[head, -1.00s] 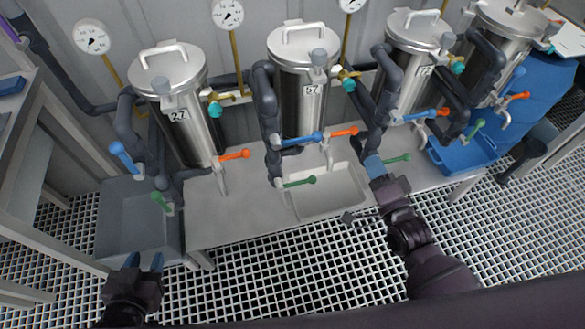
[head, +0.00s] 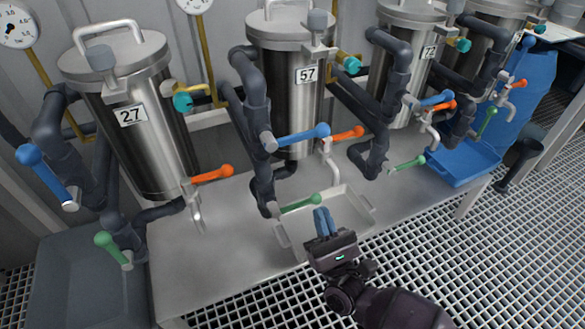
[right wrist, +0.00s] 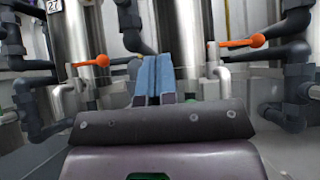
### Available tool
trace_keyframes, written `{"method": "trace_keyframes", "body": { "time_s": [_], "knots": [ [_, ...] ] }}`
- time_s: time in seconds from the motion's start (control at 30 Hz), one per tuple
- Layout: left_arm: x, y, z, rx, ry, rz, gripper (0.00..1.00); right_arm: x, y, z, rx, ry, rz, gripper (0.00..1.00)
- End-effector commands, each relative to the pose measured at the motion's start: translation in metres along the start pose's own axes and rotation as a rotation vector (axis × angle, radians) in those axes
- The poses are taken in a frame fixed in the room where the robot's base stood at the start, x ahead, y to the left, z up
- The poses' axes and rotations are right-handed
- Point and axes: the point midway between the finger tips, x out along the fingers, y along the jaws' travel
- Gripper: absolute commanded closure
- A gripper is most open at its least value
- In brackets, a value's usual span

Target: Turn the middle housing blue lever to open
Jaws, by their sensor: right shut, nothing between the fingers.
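The steel housing marked 57 (head: 290,85) stands between the housing marked 27 (head: 150,120) and a third housing (head: 410,65) whose label is hard to read. Its blue lever (head: 300,135) sits on the dark pipe at its front and points right, nearly level. Its orange lever (head: 345,134) is just right of the blue tip, and its green lever (head: 300,204) is lower. My right gripper (head: 322,212) is below the blue lever, apart from it, close to the green lever's tip. Its blue fingers are together and empty; they also show in the right wrist view (right wrist: 154,78). My left gripper is out of view.
A pale tray (head: 285,238) lies on the bench under my right gripper. The left housing's blue lever (head: 45,172) points up and left. Orange levers (right wrist: 92,61) and (right wrist: 246,42) flank the fingers in the right wrist view. A blue container (head: 455,165) stands right.

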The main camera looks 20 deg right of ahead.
Motion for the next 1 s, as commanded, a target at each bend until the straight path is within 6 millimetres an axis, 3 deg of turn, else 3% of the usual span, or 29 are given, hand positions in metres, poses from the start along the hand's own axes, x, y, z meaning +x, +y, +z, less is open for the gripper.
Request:
{"method": "trace_keyframes", "body": {
  "time_s": [0.27,0.73,1.0],
  "knots": [
    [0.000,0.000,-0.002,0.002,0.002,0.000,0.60,0.025,-0.001,0.001,0.021,-0.014,-0.006,1.00],
    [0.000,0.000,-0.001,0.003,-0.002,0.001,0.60,0.106,-0.001,0.002,0.019,-0.011,-0.005,1.00],
    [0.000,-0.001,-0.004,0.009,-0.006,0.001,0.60,0.126,-0.001,0.025,0.019,-0.010,-0.006,1.00]
  ]
}}
